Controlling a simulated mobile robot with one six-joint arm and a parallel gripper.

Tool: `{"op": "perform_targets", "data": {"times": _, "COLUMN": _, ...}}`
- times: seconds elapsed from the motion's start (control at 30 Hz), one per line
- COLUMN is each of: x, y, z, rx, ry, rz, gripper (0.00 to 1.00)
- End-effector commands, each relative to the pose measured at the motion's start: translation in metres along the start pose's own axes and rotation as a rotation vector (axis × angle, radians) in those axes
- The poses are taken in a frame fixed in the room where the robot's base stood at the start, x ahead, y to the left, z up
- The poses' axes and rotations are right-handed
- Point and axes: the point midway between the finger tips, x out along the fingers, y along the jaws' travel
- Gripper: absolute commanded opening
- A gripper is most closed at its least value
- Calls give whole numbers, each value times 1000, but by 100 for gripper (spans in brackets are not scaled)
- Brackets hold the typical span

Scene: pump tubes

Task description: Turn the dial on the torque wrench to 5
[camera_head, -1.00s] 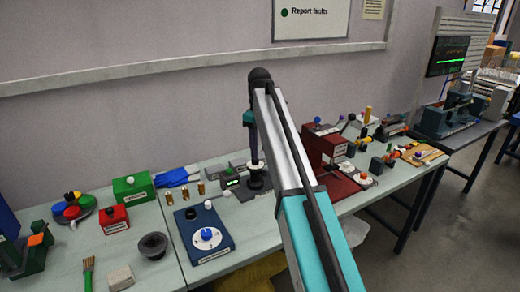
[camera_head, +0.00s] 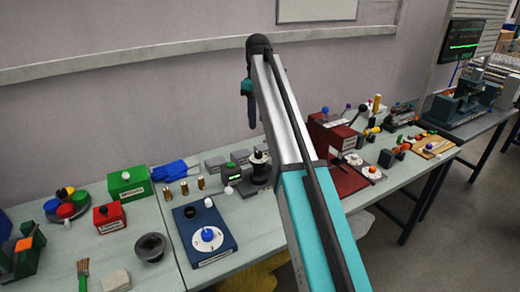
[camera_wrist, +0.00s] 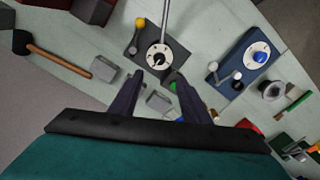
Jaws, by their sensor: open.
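In the wrist view, a white dial (camera_wrist: 158,56) with a dark centre sits on a dark plate, beside a yellow-knobbed lever and a thin silver rod. A blue box with a white dial and blue knob (camera_wrist: 260,58) stands to its right; the box's dial (camera_head: 208,238) also shows in the head view. I cannot tell which one is the torque wrench, and the numbers are unreadable. My gripper (camera_wrist: 158,75) is open and empty, its fingertips framing the view just below the dark plate's dial. In the head view my gripper (camera_head: 252,118) points down above the bench, clear of it.
A green box (camera_head: 129,183), a red box (camera_head: 110,217) and several brass pieces stand left of my arm. A small device with a green display (camera_head: 232,173) is beside grey blocks. A red machine (camera_head: 330,140) stands to the right. A hammer (camera_wrist: 55,58) lies in the wrist view.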

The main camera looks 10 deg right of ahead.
Motion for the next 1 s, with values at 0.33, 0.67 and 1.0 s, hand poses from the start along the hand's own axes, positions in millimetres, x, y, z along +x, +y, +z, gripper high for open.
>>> {"op": "perform_targets", "data": {"times": 0.33, "x": 21, "y": 2, "z": 4, "rx": 4, "ry": -1, "rz": -1, "gripper": 43}}
{"op": "perform_targets", "data": {"times": 0.67, "x": 62, "y": 2, "z": 4, "rx": 5, "ry": -2, "rz": -2, "gripper": 43}}
{"op": "perform_targets", "data": {"times": 1.0, "x": 104, "y": 2, "z": 4, "rx": 5, "ry": -2, "rz": -2, "gripper": 43}}
